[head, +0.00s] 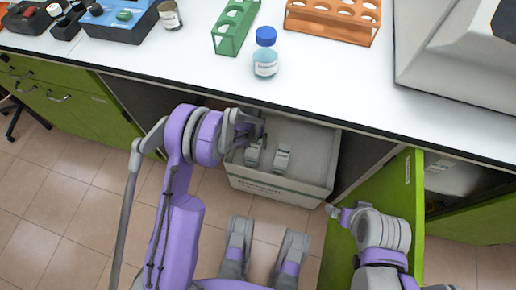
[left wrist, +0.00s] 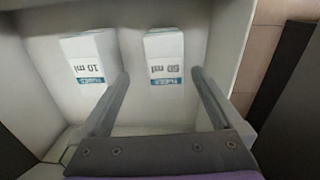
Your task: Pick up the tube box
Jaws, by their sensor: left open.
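Two small white tube boxes with blue-edged labels stand inside a grey bin (head: 270,187) under the bench. One tube box (head: 252,157) shows left in the head view and the other tube box (head: 282,157) just right of it. In the left wrist view, the box labelled 10 ml (left wrist: 88,50) is left and the other box, seemingly labelled 50 ml (left wrist: 164,52), is near the middle. My left gripper (left wrist: 160,78) is open and empty, its fingers apart below the middle box in the picture. My right gripper (head: 338,212) is beside the open green door; its jaws are unclear.
The white bench top (head: 170,55) hangs over the bin's far side. On it stand a blue-capped bottle (head: 265,62), a green rack (head: 232,32) and an orange rack (head: 330,22). The open green cabinet door (head: 400,185) is right of the bin. Tiled floor lies in front.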

